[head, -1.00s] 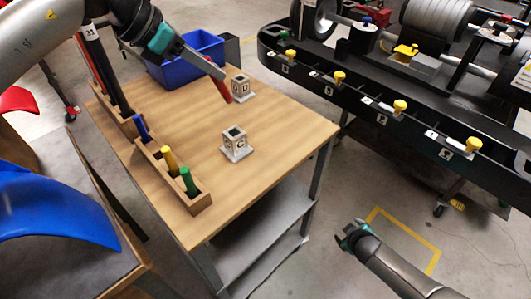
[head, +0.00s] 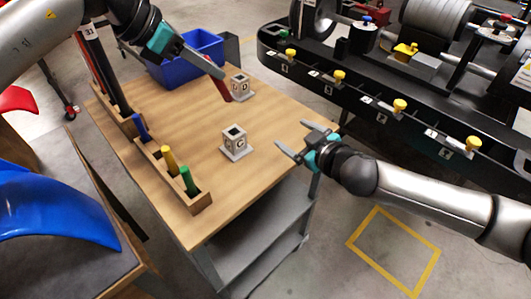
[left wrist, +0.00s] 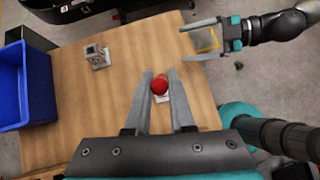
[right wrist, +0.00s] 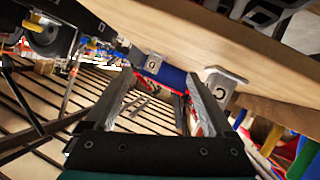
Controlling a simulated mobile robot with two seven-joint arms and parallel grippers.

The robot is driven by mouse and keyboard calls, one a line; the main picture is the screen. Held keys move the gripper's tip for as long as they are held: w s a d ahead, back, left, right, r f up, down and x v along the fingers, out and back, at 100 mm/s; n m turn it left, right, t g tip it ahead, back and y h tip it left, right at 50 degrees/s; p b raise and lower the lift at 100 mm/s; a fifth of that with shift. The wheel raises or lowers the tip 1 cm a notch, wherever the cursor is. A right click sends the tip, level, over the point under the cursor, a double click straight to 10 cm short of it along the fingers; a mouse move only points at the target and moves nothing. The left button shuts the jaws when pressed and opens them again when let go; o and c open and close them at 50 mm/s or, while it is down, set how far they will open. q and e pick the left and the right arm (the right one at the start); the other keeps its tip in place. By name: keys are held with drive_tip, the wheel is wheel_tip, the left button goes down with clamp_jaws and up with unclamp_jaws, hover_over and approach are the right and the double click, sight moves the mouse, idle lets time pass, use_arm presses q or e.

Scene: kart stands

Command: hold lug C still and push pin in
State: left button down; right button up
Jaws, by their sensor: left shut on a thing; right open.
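Lug C (head: 234,148), a pale grey block with a square top opening on a flat base, stands upright on the wooden table; it also shows in the right wrist view (right wrist: 222,88). My left gripper (head: 216,72) is shut on a red pin (head: 221,92), which hangs tilted above the table, behind lug C in the head view. The pin's round red top (left wrist: 159,84) sits between the fingers in the left wrist view and partly covers a pale block beneath. My right gripper (head: 292,134) is open and empty, to the right of lug C and apart from it.
Lug D (head: 243,91) stands farther back, close to the red pin in the picture. A wooden rack (head: 202,202) with blue, yellow and green pins lies along the left. A blue bin (head: 205,47) is at the back. A black machine bench (head: 330,83) stands right of the table.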

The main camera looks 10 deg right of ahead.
sight(240, 144)
drive_tip(key=s+a+y, duration=0.1)
drive_tip(key=s+a, duration=0.1)
drive_tip(key=s+a+r+g+y, duration=0.1)
drive_tip(key=s+a, duration=0.1)
drive_tip(key=a, duration=0.1)
drive_tip(key=s+a+m+y, duration=0.1)
drive_tip(key=s+a, duration=0.1)
drive_tip(key=shift+a+r, duration=0.15)
drive_tip(key=shift+a, duration=0.25)
drive_tip(key=shift+a+g, duration=0.2)
drive_tip(key=shift+g, duration=0.1)
drive_tip(key=x, duration=1.1)
drive_tip(key=shift+w+a, duration=0.15)
drive_tip(key=shift+w, duration=0.15)
clamp_jaws()
